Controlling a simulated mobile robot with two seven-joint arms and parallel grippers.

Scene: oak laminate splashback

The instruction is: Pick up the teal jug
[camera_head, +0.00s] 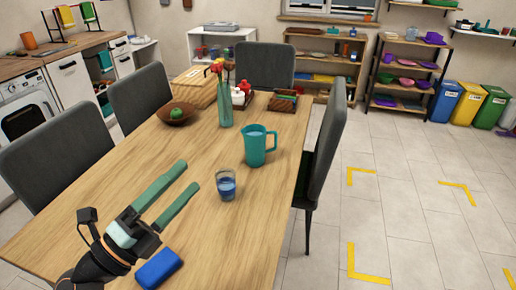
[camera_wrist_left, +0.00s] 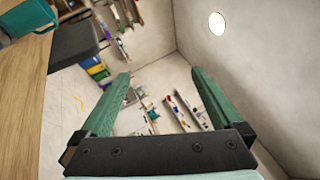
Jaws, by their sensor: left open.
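The teal jug (camera_head: 255,148) stands upright on the wooden table (camera_head: 235,235), right of the middle, with its handle to the right. It also shows partly, cut off, at the top left of the left wrist view (camera_wrist_left: 28,18). My left gripper (camera_head: 190,174) is above the near left part of the table, to the left of and nearer than the jug. Its two long green fingers are spread apart with nothing between them, as the left wrist view also shows (camera_wrist_left: 160,73). My right gripper is not in view.
A glass of blue liquid (camera_head: 226,186) stands just in front of the jug, to its left. A blue block (camera_head: 158,268) lies near my left gripper. A green vase with red flowers (camera_head: 224,105) and a brown bowl (camera_head: 178,115) stand farther back. A grey chair (camera_head: 325,150) adjoins the right edge.

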